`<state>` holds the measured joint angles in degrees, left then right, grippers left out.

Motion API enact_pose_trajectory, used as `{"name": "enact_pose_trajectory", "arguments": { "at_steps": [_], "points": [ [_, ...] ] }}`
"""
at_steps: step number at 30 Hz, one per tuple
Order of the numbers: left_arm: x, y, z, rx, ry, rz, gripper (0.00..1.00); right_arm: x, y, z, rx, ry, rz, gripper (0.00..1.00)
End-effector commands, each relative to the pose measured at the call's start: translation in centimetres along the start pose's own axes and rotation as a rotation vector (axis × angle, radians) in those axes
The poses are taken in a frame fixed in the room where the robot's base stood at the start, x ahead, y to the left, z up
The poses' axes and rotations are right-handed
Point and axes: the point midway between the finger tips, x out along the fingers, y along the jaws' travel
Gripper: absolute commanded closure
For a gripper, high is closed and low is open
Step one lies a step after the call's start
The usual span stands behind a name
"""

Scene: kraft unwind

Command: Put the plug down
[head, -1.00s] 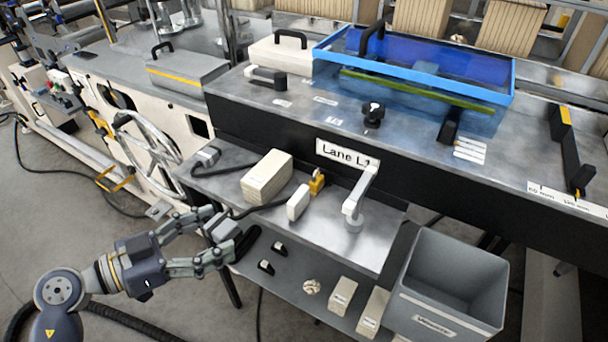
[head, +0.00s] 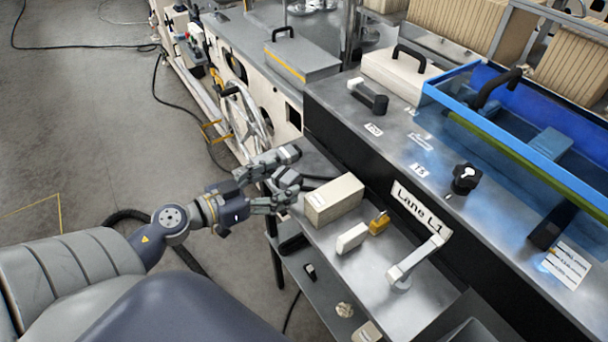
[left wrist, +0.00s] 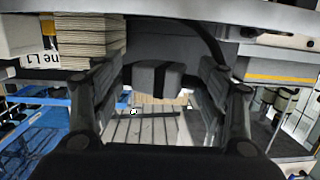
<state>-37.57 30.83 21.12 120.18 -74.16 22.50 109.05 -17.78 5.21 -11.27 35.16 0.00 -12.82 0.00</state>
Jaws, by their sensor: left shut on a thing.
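My left gripper (head: 290,178) is shut on the grey plug (head: 286,177), beside the left end of the metal side shelf (head: 322,246). The fingers partly cover the plug in the head view. In the left wrist view the plug (left wrist: 158,75) shows as a dark grey block between the two fingers (left wrist: 158,92). A black cable (left wrist: 207,38) shows above and to the right of it there. I cannot tell whether the plug touches the shelf. My right gripper is in neither view.
A cream block stack (head: 334,199), a white block (head: 352,237), a yellow piece (head: 379,223) and a white handle (head: 415,262) stand on the shelf. The dark machine side (head: 350,143) rises behind it. A lower shelf (head: 320,318) holds small items.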

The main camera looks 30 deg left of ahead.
Motion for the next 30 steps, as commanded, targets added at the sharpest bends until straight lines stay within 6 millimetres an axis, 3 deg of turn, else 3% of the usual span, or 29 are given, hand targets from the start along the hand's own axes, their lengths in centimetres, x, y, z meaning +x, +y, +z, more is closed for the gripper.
{"name": "enact_pose_trajectory", "arguments": {
  "at_steps": [3, 9, 18, 23, 30],
  "points": [
    [2.7, -0.9, -0.6, 0.004, 0.005, 0.0, 0.59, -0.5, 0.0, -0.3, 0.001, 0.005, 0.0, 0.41],
    [5.7, -1.8, -0.5, 0.001, 0.004, 0.0, 0.59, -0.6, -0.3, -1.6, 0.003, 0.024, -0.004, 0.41],
    [7.5, -2.4, -0.4, 0.0, 0.003, 0.001, 0.59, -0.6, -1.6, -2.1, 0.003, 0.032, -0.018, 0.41],
    [7.8, -2.3, 2.9, -0.005, 0.001, -0.001, 0.59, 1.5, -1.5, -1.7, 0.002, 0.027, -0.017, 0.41],
    [7.8, -2.3, 2.9, -0.001, 0.002, 0.001, 0.59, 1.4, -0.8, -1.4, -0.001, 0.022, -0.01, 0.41]
  ]
}}
